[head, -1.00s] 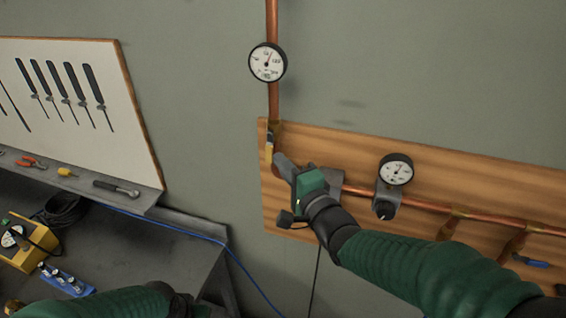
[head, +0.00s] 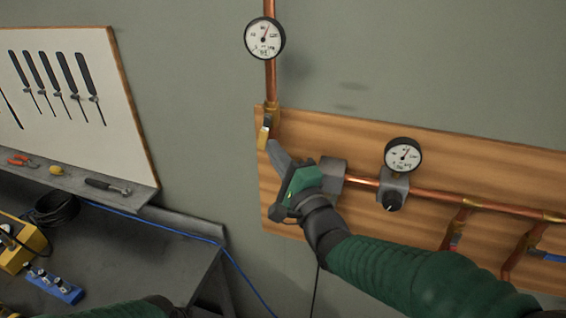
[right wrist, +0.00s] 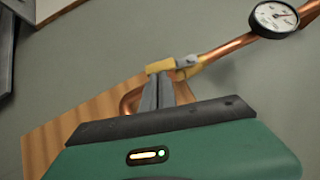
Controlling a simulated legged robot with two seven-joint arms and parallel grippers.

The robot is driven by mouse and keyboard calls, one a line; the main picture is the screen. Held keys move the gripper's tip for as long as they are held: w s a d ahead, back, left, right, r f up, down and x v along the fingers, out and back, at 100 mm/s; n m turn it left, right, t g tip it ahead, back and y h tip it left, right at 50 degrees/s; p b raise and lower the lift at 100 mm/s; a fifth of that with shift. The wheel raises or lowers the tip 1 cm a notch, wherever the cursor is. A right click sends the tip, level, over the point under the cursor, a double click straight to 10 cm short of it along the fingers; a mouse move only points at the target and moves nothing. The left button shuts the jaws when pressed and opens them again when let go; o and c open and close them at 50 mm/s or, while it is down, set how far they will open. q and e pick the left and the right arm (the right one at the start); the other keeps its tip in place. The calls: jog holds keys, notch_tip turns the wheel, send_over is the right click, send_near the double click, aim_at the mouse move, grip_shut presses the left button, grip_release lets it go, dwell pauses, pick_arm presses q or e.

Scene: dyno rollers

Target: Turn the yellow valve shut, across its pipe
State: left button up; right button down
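The yellow valve handle (head: 263,138) sits on the copper pipe at the upper left of the wooden board. It hangs downward, tilted slightly left of the pipe's line. My right gripper (head: 274,148) is just below and right of the handle's lower end. In the right wrist view, its two grey fingers (right wrist: 158,92) lie close together with no clear gap. Their tips are right by the yellow handle (right wrist: 160,67); I cannot tell whether they touch it. My left gripper is out of view; only part of the left arm shows at the bottom edge.
One gauge (head: 264,39) is on the upright pipe above the valve, and another (head: 403,156) is on the board to the right. Copper branches with a blue handle (head: 549,256) are at far right. A workbench (head: 140,262) with tools stands at left.

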jog(key=w+a+r+m+t+h+b, duration=0.1)
jog(key=a+m+t+h+b, duration=0.2)
jog(key=m+h+b, duration=0.4)
jog(key=w+a+r+m+t+h+b, duration=0.1)
jog(key=a+m+t+h+b, duration=0.3)
jog(key=m+b, duration=1.1)
jog(key=shift+w+a+r+t+h+b, duration=0.25)
jog(key=shift+t+h+b, duration=0.35)
jog(key=shift+h+b, duration=1.05)
jog(key=shift+a+h, duration=0.15)
jog(key=shift+h, duration=0.1)
jog(key=w+f+b+v, duration=0.2)
jog(key=b+v, duration=0.5)
jog(key=v, duration=0.5)
jog(key=shift+s+a+f, duration=0.2)
jog(key=shift+f, duration=0.15)
